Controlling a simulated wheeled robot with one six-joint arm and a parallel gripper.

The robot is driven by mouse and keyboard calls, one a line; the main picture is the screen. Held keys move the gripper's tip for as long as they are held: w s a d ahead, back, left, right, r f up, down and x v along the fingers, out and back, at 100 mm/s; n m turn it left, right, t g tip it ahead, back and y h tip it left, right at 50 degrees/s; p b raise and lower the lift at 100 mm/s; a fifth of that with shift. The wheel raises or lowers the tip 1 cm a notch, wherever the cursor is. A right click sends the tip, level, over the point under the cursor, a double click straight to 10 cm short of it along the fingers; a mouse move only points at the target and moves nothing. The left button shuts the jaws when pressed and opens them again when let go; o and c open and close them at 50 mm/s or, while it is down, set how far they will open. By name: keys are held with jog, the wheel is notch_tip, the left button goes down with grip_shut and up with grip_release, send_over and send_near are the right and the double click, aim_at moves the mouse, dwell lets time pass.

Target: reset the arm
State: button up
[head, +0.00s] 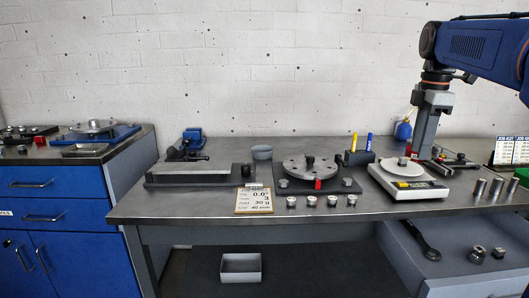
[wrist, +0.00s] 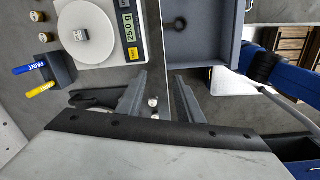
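My arm comes in from the upper right of the head view, with my gripper (head: 422,152) pointing down over the bench behind the scale. In the wrist view, the two grey fingers of my gripper (wrist: 158,88) stand apart with nothing held between them. Small metal cylinders (wrist: 153,102) show through the gap, on the bench below. The white scale (head: 408,186) is close by; its display (wrist: 128,24) reads 25.0 g. A small metal piece (wrist: 78,35) sits on its round pan.
A rotor disc (head: 308,168) with a red block stands mid-bench, with several metal weights in front. A pen holder (head: 358,157) is left of the scale. An open drawer (head: 398,240) at the right front holds a wrench (head: 424,240) and nuts. A blue cabinet (head: 60,225) stands left.

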jog(key=s+a+f+m+t, duration=0.1)
jog(key=s+a+f+m, duration=0.3)
jog(key=s+f, duration=0.4)
jog(key=s+a+f+m+t, duration=0.1)
jog(key=s+a+f+m, duration=0.3)
jog(key=s+f, duration=0.5)
jog(key=s+a+f+m+t, duration=0.2)
jog(key=s+a+f+m, duration=0.2)
jog(key=s+f+m, duration=0.3)
notch_tip(320, 180, down, 3)
jog(key=shift+s+r, duration=0.15)
jog(key=shift+s, duration=0.8)
jog(key=shift+o, duration=0.7)
